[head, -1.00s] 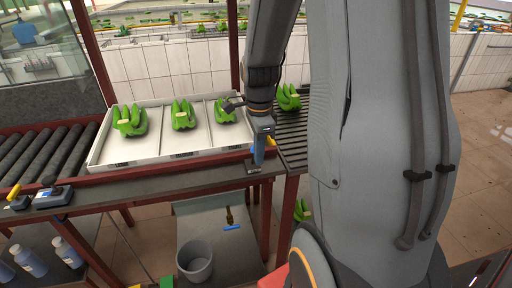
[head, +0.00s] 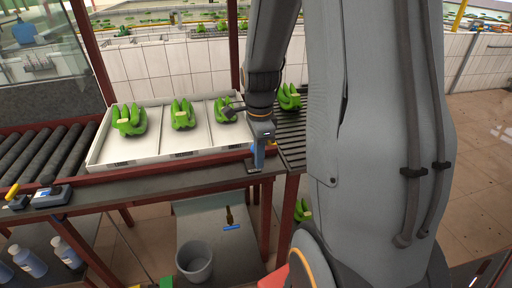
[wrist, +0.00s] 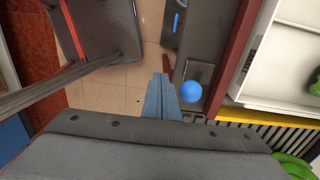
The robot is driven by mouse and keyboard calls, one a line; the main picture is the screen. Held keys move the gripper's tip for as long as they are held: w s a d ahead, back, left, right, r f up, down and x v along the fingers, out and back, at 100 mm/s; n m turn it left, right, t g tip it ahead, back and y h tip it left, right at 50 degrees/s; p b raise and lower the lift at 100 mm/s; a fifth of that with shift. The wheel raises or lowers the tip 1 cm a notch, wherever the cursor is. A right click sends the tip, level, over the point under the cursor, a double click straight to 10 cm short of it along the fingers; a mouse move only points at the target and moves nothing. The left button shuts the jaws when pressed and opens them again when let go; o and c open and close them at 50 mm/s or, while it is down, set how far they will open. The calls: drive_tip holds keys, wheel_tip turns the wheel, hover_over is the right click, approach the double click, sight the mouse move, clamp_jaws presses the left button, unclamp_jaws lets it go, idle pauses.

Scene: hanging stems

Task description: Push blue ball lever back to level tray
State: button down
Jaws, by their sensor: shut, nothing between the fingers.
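The blue ball (wrist: 190,91) of the lever shows in the wrist view, just right of my fingers, with a small gap in the picture; I cannot tell whether they touch. In the head view the ball is not clearly seen; my gripper covers that spot. My gripper (head: 257,163) points down at the front right corner of the tray frame. Its blue fingers are together and empty, and they also show in the wrist view (wrist: 160,96). The white tray (head: 165,153) has dividers and holds green banana bunches. I cannot judge its tilt exactly.
Dark rollers (head: 45,150) lie left of the tray, and a slatted conveyor (head: 292,135) with another bunch lies right. A yellow-handled lever (head: 14,192) and a dark-knobbed control (head: 50,194) sit at the front left. A grey bin (head: 195,262) stands below.

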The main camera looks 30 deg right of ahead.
drive_tip(key=shift+f, duration=0.65)
drive_tip(key=shift+w, duration=0.1)
drive_tip(key=shift+w+d+b, duration=0.1)
drive_tip(key=shift+w+d, duration=0.3)
drive_tip(key=shift+w, duration=1.05)
drive_tip(key=shift+w+d+b, duration=0.15)
drive_tip(key=shift+w+d, duration=0.3)
drive_tip(key=shift+w, duration=0.95)
drive_tip(key=shift+w+d+b, duration=0.1)
drive_tip(key=shift+w+d, duration=0.3)
drive_tip(key=shift+w, duration=1.05)
drive_tip(key=shift+r, duration=0.1)
drive_tip(key=shift+s, duration=0.15)
drive_tip(key=shift+s+a+p, duration=0.15)
drive_tip(key=shift+s+p, duration=0.25)
drive_tip(key=shift+s, duration=0.05)
wheel_tip(320, 180, up, 10)
drive_tip(key=p, duration=0.7)
